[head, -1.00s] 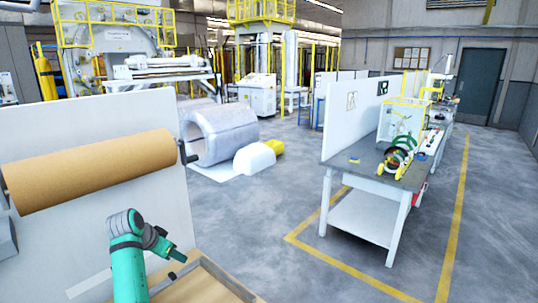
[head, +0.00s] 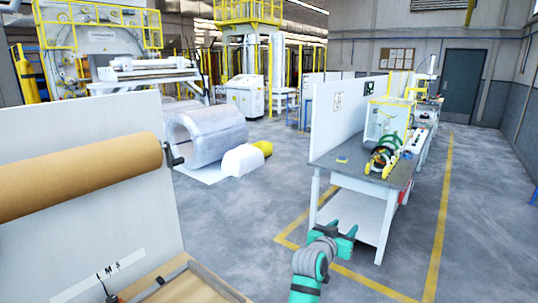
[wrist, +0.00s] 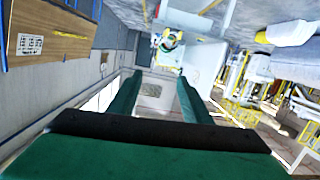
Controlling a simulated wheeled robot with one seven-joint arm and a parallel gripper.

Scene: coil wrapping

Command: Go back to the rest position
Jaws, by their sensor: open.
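My gripper (head: 336,232) is in the lower middle of the head view, in front of the near end of the grey-topped bench. Its teal jaws are spread apart. In the wrist view my gripper (wrist: 160,84) shows two teal fingers with a clear gap between them and nothing held. Floor and blurred, tilted surroundings show beyond the gap. I see no contact between the gripper and the bench, though the exact distance is hard to judge.
The bench (head: 345,177) carries green rings and yellow fittings. A brown paper roll (head: 75,180) hangs on a white panel above a wooden table at the left. Open floor (head: 235,215) lies between.

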